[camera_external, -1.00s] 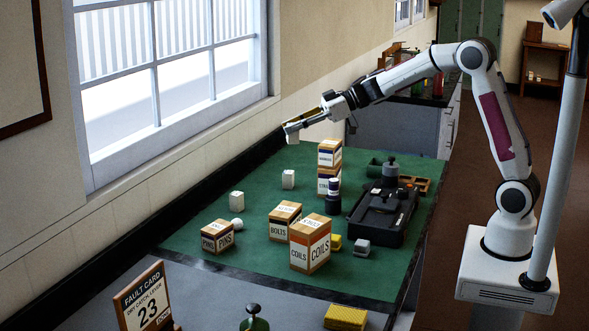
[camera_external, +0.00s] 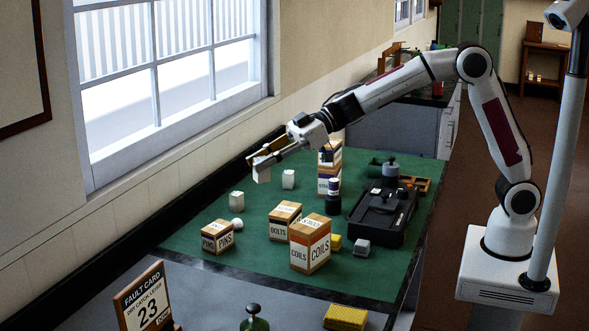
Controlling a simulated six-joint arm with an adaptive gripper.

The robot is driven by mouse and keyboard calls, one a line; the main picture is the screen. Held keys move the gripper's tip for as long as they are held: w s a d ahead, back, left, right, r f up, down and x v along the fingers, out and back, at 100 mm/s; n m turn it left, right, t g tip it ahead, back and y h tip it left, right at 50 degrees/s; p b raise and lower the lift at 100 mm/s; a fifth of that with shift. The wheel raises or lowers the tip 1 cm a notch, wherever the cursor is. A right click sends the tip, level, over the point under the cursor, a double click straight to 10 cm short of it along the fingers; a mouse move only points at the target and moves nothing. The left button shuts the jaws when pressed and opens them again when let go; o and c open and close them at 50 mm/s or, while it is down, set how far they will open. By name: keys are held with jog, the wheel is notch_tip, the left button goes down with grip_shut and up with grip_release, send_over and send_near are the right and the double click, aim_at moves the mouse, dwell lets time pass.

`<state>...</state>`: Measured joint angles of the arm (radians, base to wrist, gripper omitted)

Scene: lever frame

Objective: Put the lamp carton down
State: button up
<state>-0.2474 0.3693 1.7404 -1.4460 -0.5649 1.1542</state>
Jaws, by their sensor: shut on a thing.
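My gripper (camera_external: 263,162) is shut on a small white carton (camera_external: 262,174), which looks like the lamp carton. It holds the carton above the far left part of the green bench mat (camera_external: 190,247). The carton looks clear of the mat, but its exact height is hard to tell. Part of the held carton is hidden by the fingers.
A white bulb-like object (camera_external: 237,227) is on the mat near the PINS box (camera_external: 217,237). The BOLTS box (camera_external: 284,221) and COILS box (camera_external: 310,245) stand in front. Stacked boxes (camera_external: 328,181) and a black tray (camera_external: 383,216) are right. Bare mat lies between the cartons.

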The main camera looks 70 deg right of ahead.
jog(key=s+a+f+n+g+y, duration=0.1)
jog(key=s+a+n+g, duration=0.1)
jog(key=s+a, duration=0.85)
jog(key=s+a+f+n+g+y, duration=0.15)
jog(key=s+a, duration=0.45)
jog(key=a, duration=0.9)
notch_tip(320, 180, down, 9)
jog(key=shift+s+r, duration=0.15)
jog(key=shift+g, duration=0.25)
jog(key=shift+f, duration=3.1)
jog(key=shift+f, duration=1.9)
jog(key=shift+f, duration=0.15)
jog(key=o, duration=0.8)
